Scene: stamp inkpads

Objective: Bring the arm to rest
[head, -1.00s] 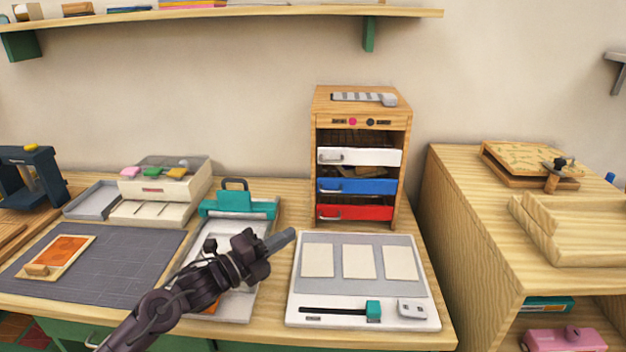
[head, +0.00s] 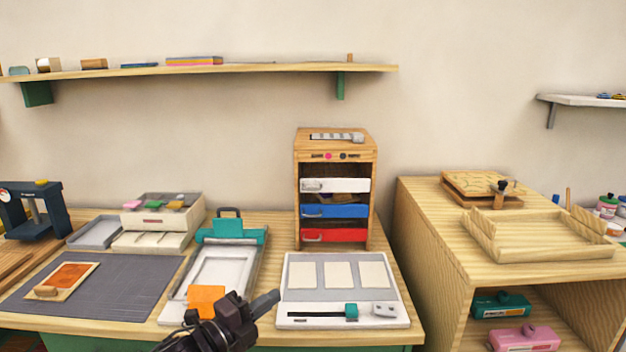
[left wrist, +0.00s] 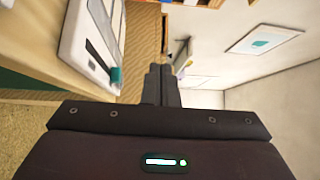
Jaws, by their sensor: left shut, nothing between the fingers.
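My left gripper (head: 266,301) is shut and empty in the head view. It is low in the picture, between the grey tray with the teal clamp (head: 213,269) and the white panel with three pale squares (head: 343,318). In the left wrist view the two dark fingers (left wrist: 161,86) are together with nothing between them. The white panel (left wrist: 84,40) with its teal slider also shows there, left of the fingers. My right gripper is in neither view.
A wooden cabinet with white, blue and red drawers (head: 370,200) stands behind the panel. A grey mat (head: 130,290) with an orange-faced wooden block (head: 72,276) lies left. An orange square (head: 206,300) is on the tray. A wooden shelf unit (head: 425,230) stands right.

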